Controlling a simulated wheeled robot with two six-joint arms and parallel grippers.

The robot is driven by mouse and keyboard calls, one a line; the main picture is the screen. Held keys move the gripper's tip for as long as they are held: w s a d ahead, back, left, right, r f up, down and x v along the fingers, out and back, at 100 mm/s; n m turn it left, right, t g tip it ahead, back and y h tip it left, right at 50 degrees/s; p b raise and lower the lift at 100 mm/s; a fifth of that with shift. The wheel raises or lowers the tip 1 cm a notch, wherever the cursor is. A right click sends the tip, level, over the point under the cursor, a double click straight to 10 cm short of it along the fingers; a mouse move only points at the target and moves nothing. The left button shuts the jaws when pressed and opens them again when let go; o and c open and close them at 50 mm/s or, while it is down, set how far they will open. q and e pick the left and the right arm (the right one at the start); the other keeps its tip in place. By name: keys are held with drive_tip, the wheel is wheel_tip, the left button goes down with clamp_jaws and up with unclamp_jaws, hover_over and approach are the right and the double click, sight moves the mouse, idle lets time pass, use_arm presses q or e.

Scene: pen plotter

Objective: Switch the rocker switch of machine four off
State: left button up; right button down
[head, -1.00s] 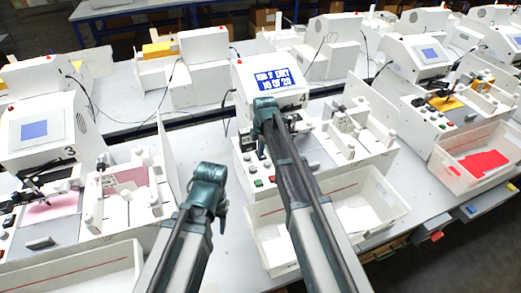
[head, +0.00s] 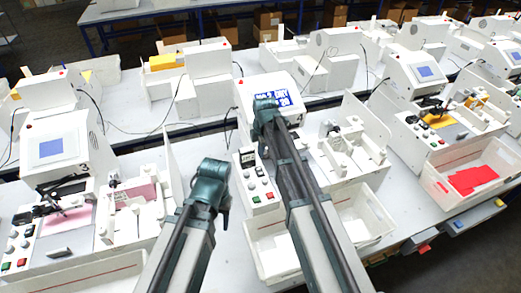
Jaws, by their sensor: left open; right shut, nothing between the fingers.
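The middle white machine (head: 262,92) has a blue screen (head: 283,102) with white text, partly covered by my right arm.
Machine three (head: 62,145) stands at the left with a pink sheet. A white bin (head: 372,222) stands in front of the middle machine. Another bin (head: 440,188) with red sheets is at the right. Bare tabletop shows between the machines.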

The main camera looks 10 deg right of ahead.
sight(260, 168)
use_arm(q)
wheel_tip(260, 168, up, 2)
drive_tip(key=shift+r+p, duration=0.2)
drive_tip(key=shift+p, duration=0.4)
use_arm(e)
drive_tip(key=shift+s+r, duration=0.2)
drive_tip(key=shift+r, duration=1)
drive_tip(key=shift+w, duration=0.1)
drive_tip(key=shift+w+d, duration=0.35)
drive_tip(key=shift+w, duration=0.4)
use_arm(q)
wheel_tip(260, 168, down, 14)
drive_tip(key=b, duration=1.3)
drive_tip(key=shift+b, duration=0.35)
use_arm(e)
drive_tip(key=f, duration=0.4)
drive_tip(key=w+f, duration=0.1)
drive_tip(key=f, duration=0.4)
drive_tip(key=w+f, duration=0.1)
drive_tip(key=f, duration=0.3)
drive_tip(key=shift+a+f, duration=0.2)
drive_tip(key=shift+f, duration=0.2)
use_arm(q)
drive_tip(key=shift+r, duration=0.15)
